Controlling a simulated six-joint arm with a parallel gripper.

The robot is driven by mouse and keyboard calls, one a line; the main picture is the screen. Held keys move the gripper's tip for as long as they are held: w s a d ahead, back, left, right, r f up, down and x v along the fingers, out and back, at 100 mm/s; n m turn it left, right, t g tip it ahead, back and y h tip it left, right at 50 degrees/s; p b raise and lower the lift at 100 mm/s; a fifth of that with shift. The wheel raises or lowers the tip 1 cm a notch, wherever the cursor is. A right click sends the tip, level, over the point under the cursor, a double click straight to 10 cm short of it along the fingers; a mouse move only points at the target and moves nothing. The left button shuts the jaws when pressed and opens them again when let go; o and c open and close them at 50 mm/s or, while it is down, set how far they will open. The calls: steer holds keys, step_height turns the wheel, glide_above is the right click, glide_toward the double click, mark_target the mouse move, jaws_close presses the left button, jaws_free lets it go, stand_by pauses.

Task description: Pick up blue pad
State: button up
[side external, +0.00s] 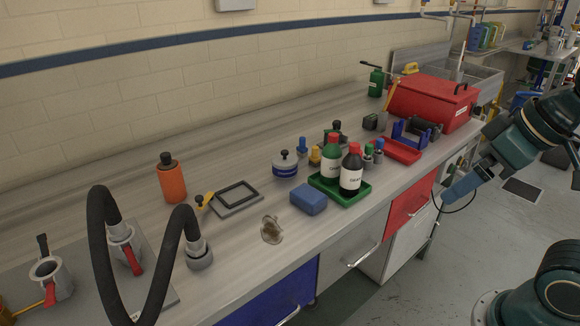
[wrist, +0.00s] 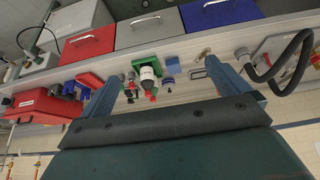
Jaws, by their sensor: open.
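The blue pad (side external: 308,201) is a small rounded block lying flat on the grey counter, just left of a green tray. It also shows in the wrist view (wrist: 188,73), which is upside down, between my fingers and well beyond them. My gripper (side external: 452,194) is at the right of the side view, in front of the counter's right end and far from the pad. In the wrist view its two fingers (wrist: 163,75) are spread wide with nothing between them.
The green tray (side external: 359,190) holds red-capped bottles close beside the pad. A red tray (side external: 402,151) and large red toolbox (side external: 433,99) stand at the right. The counter in front of the pad is clear.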

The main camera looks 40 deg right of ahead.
steer(key=m+g, duration=0.6)
steer(key=m, duration=1.1)
glide_above(308, 193)
step_height(308, 193, down, 9)
steer(key=shift+f, duration=0.15)
steer(key=shift+f, duration=4.3)
